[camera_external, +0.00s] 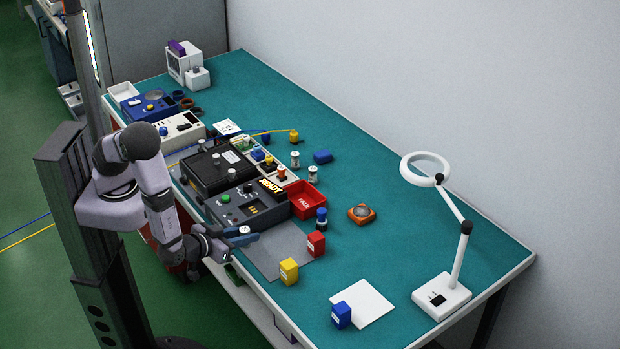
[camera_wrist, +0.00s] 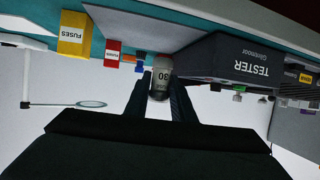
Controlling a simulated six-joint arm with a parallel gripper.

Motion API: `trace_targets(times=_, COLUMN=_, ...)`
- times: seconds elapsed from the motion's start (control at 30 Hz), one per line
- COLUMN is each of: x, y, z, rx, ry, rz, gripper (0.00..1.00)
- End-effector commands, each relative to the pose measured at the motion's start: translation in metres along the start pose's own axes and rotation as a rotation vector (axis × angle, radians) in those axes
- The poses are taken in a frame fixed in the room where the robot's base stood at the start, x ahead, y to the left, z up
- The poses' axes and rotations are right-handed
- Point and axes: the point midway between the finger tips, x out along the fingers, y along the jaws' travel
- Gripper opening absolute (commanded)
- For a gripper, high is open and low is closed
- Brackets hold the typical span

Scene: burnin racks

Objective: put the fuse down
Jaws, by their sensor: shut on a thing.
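My gripper (camera_external: 244,237) is at the near edge of the bench, in front of the tester. Its two dark fingers (camera_wrist: 160,98) are shut on the fuse (camera_wrist: 160,76), a grey cylinder with a lighter, rounded end and the number 30 on it. In the external view only the pale top of the fuse (camera_external: 244,230) shows between the fingers. The fuse appears to be held above the bench surface, but its lower end is hidden in the external view.
The tester (camera_external: 234,212) reads READY, with a red FAIL bin (camera_external: 303,201) beside it. A grey mat (camera_external: 279,247), a yellow FUSES box (camera_external: 289,271), a red box (camera_external: 316,244) and a blue box (camera_external: 341,314) lie right of my gripper. A magnifier lamp (camera_external: 441,295) stands farther right.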

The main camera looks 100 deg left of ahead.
Motion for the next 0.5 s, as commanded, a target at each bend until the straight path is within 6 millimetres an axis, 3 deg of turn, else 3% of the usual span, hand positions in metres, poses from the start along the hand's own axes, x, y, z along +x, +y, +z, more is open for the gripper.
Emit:
trace_targets(times=0.33, x=0.001, y=0.0, z=0.0, rx=-0.001, ry=0.0, rz=-0.002, gripper=0.0)
trace_targets(times=0.5, x=0.013, y=-0.006, z=0.004, rx=-0.016, ry=0.0, rz=-0.033, gripper=0.0)
